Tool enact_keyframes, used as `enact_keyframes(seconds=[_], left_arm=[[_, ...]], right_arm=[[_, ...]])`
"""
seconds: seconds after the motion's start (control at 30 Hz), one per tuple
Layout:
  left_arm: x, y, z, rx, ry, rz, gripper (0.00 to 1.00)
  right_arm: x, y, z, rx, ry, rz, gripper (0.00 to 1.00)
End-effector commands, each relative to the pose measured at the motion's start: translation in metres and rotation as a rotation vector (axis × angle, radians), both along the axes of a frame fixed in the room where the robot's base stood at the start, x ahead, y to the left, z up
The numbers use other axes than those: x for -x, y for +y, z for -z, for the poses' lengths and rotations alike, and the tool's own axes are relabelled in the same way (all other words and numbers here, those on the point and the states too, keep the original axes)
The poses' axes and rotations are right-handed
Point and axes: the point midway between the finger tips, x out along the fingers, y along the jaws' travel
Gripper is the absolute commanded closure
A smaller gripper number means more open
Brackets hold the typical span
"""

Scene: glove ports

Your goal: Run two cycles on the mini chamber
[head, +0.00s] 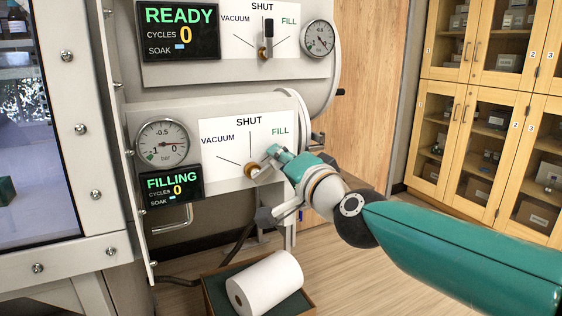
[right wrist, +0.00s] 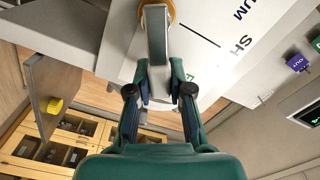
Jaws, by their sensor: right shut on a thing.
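The lower chamber's valve panel (head: 225,135) is marked VACUUM, SHUT and FILL. Its lever, with a brass hub (head: 251,170), is turned to the right, towards FILL. My right gripper (head: 272,161) is shut on this lever's handle and partly hides it. In the right wrist view the grey handle (right wrist: 157,45) runs up from between the fingers to the brass hub. The lower display (head: 172,186) reads FILLING, CYCLES 0. The lower gauge (head: 162,143) is scaled -1 to 0 bar; its needle is hard to read. My left gripper is out of view.
Above, a second display (head: 178,31) reads READY, CYCLES 0. Its lever (head: 267,38) stands upright at SHUT beside a gauge (head: 317,38). A white roll (head: 265,284) lies in an open box below. Glass-fronted cabinets (head: 480,120) stand at right, with open floor before them.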

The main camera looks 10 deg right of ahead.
Motion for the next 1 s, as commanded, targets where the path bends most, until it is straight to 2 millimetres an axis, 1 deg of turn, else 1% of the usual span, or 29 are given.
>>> enact_keyframes(seconds=[0.03, 0.2, 0.23, 0.37, 0.67, 0.77, 0.87, 1.0], left_arm=[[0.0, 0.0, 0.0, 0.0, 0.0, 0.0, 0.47], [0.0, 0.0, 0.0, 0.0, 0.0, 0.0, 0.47], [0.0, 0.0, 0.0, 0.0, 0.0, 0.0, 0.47], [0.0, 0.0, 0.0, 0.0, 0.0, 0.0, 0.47], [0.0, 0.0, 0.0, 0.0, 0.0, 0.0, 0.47], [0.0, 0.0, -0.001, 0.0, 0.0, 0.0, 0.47], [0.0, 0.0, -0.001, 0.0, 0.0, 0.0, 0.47], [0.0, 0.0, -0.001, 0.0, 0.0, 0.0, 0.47]], right_arm=[[-0.001, 0.0, 0.005, -0.003, 0.012, 0.0, 1.0], [-0.001, 0.0, 0.006, -0.002, 0.012, 0.001, 1.0], [-0.001, 0.0, 0.006, -0.002, 0.012, 0.001, 0.77], [-0.001, 0.0, 0.005, -0.002, 0.011, 0.0, 0.55], [0.0, 0.0, 0.002, -0.001, 0.005, 0.0, 0.54], [0.003, -0.001, 0.002, -0.002, 0.004, 0.0, 0.54], [0.013, -0.005, 0.001, -0.002, 0.003, 0.001, 0.54], [0.035, -0.012, 0.001, -0.002, 0.003, 0.0, 0.54]])
